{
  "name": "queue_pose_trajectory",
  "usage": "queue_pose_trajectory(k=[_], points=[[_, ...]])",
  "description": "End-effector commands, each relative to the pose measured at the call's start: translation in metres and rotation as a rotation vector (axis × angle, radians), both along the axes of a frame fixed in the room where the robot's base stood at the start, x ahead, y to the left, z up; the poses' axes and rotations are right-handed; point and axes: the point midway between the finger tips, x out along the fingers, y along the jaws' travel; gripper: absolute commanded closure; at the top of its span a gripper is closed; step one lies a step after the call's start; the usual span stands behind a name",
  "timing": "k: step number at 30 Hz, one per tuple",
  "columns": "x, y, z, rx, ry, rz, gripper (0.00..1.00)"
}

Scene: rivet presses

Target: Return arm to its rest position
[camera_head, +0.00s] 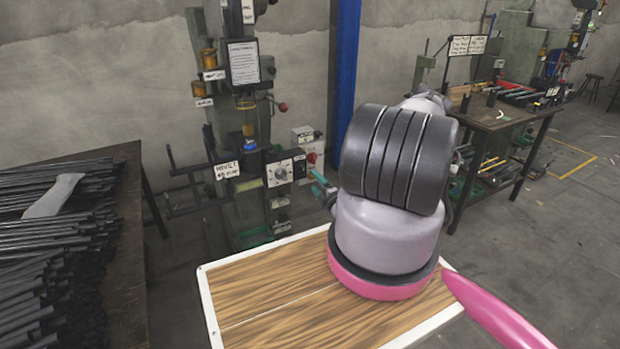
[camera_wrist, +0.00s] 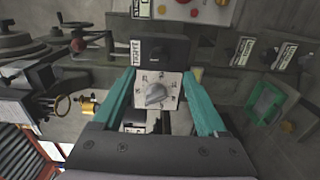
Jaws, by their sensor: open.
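My gripper (camera_wrist: 160,98) shows in the wrist view with its two teal fingers spread apart and nothing between them. Beyond the fingertips is a white dial plate with a grey knob (camera_wrist: 156,94) on the press, apart from the fingers as far as I can see. In the head view my arm's grey and pink links cover the right middle of the picture. A teal fingertip part of my gripper (camera_head: 322,187) shows at the arm's left, near the press; the rest is hidden behind the arm.
A rivet press (camera_head: 245,130) with a control box and knob (camera_head: 279,173) stands by the wall. A table with dark rods (camera_head: 130,230) is at left. A workbench (camera_head: 500,118) stands at right. A blue post (camera_head: 344,60) rises behind my arm. Open floor lies at far right.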

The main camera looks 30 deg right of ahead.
Motion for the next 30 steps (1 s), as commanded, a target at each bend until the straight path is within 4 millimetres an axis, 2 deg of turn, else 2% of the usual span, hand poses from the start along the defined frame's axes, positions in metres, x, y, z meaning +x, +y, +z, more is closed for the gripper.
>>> queue_pose_trajectory(k=[3,6,23,26,29,30], points=[[-0.015,-0.001,-0.001,0.0,0.002,-0.001,0.25],[-0.02,-0.001,0.0,0.0,0.001,-0.001,0.25],[-0.02,-0.001,0.003,-0.008,-0.003,0.008,0.25],[-0.012,0.004,0.02,-0.052,-0.027,0.06,0.25],[0.002,0.016,0.057,-0.149,-0.079,0.174,0.25],[0.007,0.023,0.076,-0.202,-0.105,0.233,0.25]])
